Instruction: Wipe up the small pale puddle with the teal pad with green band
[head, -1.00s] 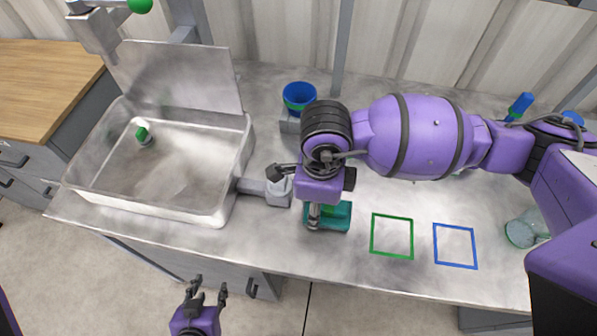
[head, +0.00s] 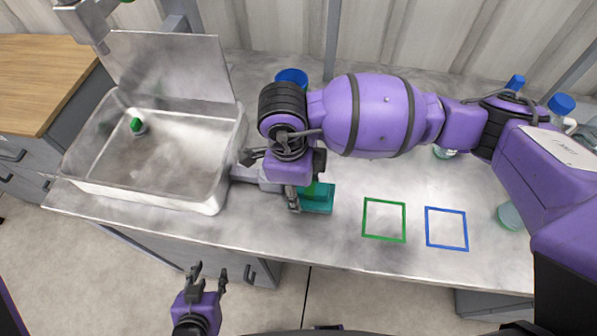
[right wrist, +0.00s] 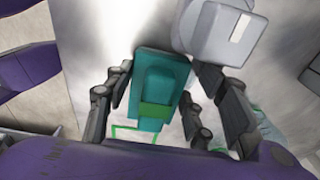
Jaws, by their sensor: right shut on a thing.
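The teal pad with green band (head: 318,203) lies on or just above the metal counter, left of the green square outline. In the right wrist view the pad (right wrist: 150,68) is between the fingers, with its raised grip and green band. My right gripper (head: 308,192) is shut on the pad from above; the wrist and forearm hide part of it. It also shows in the right wrist view (right wrist: 160,92). My left gripper (head: 209,275) is open and empty, in front of the counter edge. I cannot make out the small pale puddle; my right arm hides part of the counter.
A metal sink (head: 190,200) with a green-topped item (head: 137,125) is at left. A grey fixture (head: 262,176) stands close left of the pad. A blue cup (head: 291,75) is behind my arm. Green (head: 384,239) and blue (head: 446,247) square outlines lie right; a clear vessel (head: 509,216) stands beyond.

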